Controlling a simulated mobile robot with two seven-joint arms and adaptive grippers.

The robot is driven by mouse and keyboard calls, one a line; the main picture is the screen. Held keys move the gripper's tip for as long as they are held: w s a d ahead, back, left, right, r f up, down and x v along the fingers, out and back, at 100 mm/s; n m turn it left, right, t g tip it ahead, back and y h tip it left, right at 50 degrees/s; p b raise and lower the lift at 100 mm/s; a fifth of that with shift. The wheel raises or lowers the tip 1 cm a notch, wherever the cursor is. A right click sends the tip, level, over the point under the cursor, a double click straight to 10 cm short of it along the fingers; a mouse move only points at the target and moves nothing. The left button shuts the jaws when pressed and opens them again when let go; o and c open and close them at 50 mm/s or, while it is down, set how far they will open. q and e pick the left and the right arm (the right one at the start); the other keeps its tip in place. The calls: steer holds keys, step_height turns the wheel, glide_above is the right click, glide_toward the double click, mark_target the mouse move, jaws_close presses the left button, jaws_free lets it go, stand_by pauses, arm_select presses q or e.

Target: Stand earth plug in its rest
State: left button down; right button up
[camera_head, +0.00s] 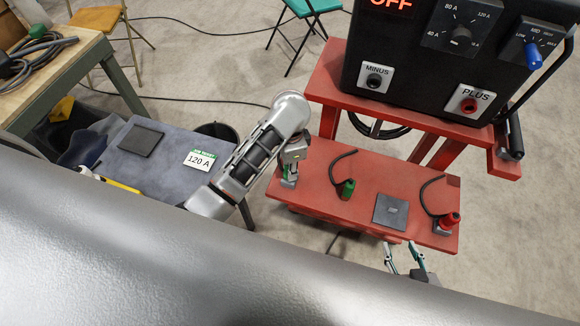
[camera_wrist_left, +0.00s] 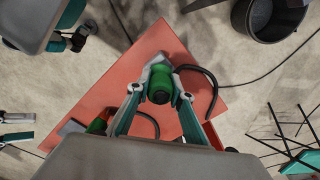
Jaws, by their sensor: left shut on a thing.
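My left gripper (camera_head: 290,170) is over the left end of the red shelf (camera_head: 310,165). In the left wrist view it is shut on a green plug (camera_wrist_left: 160,88) with a black cable (camera_wrist_left: 215,92) curving beside it. In the head view my arm and fingers largely hide this plug. Another green plug (camera_head: 347,189) stands on the shelf to its right, with a curved black cable. I cannot tell which one is the earth plug. A red plug (camera_head: 449,220) stands on a small grey block (camera_head: 441,231). My right gripper (camera_head: 404,258) is open and empty at the shelf's front edge.
A dark square plate (camera_head: 391,211) lies between the standing green plug and the red plug. The black power unit (camera_head: 425,75) stands above and behind. A grey table (camera_head: 165,170) with a 120 A card (camera_head: 201,161) is at left. A black bin (camera_wrist_left: 270,15) stands beyond the shelf.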

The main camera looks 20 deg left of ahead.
arm_select(q)
steer(key=shift+f, duration=0.8)
steer(key=c, duration=1.7)
jaws_free()
steer(key=shift+r, duration=0.1)
steer(key=shift+r+p, duration=0.3)
steer(key=shift+r, duration=1.25)
steer(key=shift+d+r, duration=0.1)
steer(key=shift+r, duration=2.8)
